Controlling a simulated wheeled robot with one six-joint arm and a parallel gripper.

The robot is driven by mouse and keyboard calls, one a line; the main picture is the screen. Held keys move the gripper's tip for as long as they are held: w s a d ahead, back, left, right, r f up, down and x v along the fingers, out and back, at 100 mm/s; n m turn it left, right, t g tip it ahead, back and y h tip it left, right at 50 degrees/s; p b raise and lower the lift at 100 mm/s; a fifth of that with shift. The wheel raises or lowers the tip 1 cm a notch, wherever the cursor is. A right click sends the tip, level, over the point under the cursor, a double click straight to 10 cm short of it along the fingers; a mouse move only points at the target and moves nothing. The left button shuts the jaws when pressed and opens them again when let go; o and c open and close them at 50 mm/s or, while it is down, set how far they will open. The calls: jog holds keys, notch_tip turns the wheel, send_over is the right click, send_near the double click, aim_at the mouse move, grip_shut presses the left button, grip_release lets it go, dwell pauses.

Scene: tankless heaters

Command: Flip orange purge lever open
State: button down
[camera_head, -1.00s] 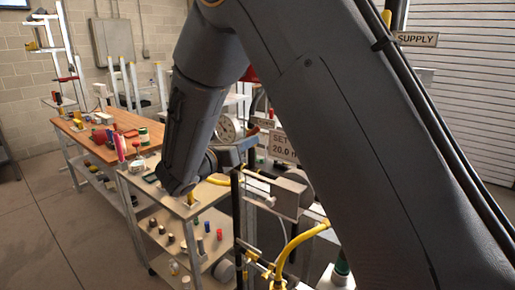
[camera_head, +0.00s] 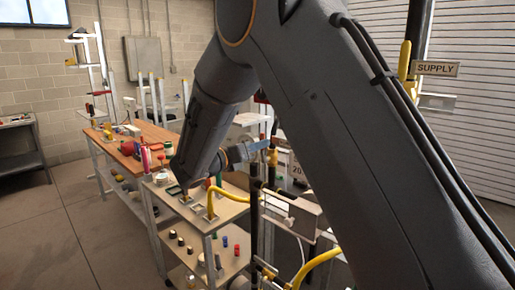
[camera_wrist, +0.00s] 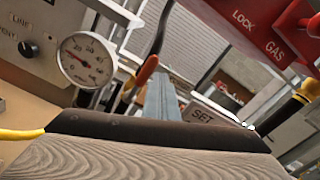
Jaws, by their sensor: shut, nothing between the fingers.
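In the wrist view, a lever with an orange-red grip (camera_wrist: 147,70) stands up at a slant just left of my gripper's tip. My gripper (camera_wrist: 163,80) shows as a narrow blue-grey bar, shut with nothing held. It looks close to the lever; I cannot tell whether they touch. In the head view my gripper (camera_head: 263,145) points right at the end of my dark arm, near an orange-yellow piece (camera_head: 272,156) that may be this lever. The lever's base and pivot are hidden.
A round gauge (camera_wrist: 87,60) on a pale panel stands at left in the wrist view. A red gas lock (camera_wrist: 270,30) hangs at upper right. A SET sign (camera_wrist: 205,117) stands near the gripper. A shelved cart (camera_head: 225,205) with small items and a wooden table (camera_head: 150,134) stand left.

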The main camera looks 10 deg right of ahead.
jog(key=shift+w+a+r, duration=0.1)
jog(key=shift+w+a, duration=0.05)
jog(key=shift+w, duration=0.05)
jog(key=shift+w+a+r, duration=0.1)
jog(key=shift+r, duration=0.05)
dwell(0.4)
jog(key=s+a+b, duration=0.2)
jog(key=s+a, duration=0.3)
jog(key=s, duration=0.5)
jog(key=shift+s+a+f, duration=0.15)
jog(key=shift+a+f, duration=0.05)
jog(key=shift+a, duration=0.05)
